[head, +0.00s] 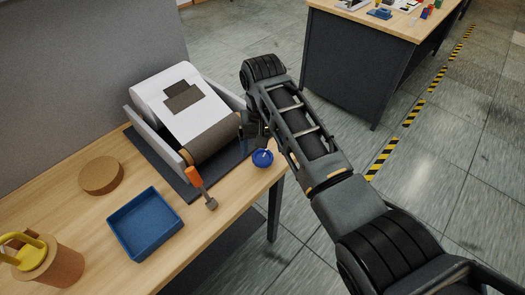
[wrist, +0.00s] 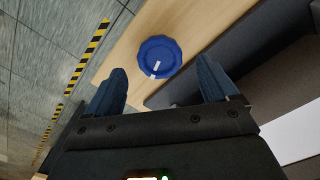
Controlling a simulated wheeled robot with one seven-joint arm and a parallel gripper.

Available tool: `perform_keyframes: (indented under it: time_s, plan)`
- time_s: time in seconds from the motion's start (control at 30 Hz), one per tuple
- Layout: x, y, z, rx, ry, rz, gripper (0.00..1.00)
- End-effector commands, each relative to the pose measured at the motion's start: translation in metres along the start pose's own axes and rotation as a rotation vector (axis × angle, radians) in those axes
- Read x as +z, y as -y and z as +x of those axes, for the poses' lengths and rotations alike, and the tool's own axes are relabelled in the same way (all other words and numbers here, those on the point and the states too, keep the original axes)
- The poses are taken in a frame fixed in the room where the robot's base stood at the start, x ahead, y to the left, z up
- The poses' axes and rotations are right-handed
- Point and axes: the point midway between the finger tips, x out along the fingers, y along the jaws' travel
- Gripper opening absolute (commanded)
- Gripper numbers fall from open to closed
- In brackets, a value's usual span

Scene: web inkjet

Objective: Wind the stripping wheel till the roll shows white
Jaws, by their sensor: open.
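The stripping wheel appears to be the blue scalloped knob (head: 262,158) at the right front of the machine, near the table edge. In the wrist view the wheel (wrist: 158,57) is round with a white mark and lies ahead, between the fingers' lines. My gripper (wrist: 160,66) is open, with nothing between its dark blue fingers. In the head view my gripper (head: 255,135) is beside the wheel, partly hidden by my arm; contact cannot be told. The roll (head: 214,142) at the machine's front looks brown-grey. White web (head: 170,114) with dark patches runs down to it.
A blue tray (head: 112,226), a cork disc (head: 101,175) and a brown pot (head: 63,270) are on the table's left. A grey panel (head: 80,80) stands behind. Another desk (head: 345,60) is across the floor.

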Motion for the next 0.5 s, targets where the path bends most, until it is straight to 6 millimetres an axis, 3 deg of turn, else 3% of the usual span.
perform_keyframes:
  time_s: [0.23, 0.5]
  plan:
    - [-0.001, 0.0, -0.037, 0.0, -0.004, 0.0, 0.87]
    - [0.0, 0.0, -0.048, 0.0, -0.001, 0.0, 0.87]
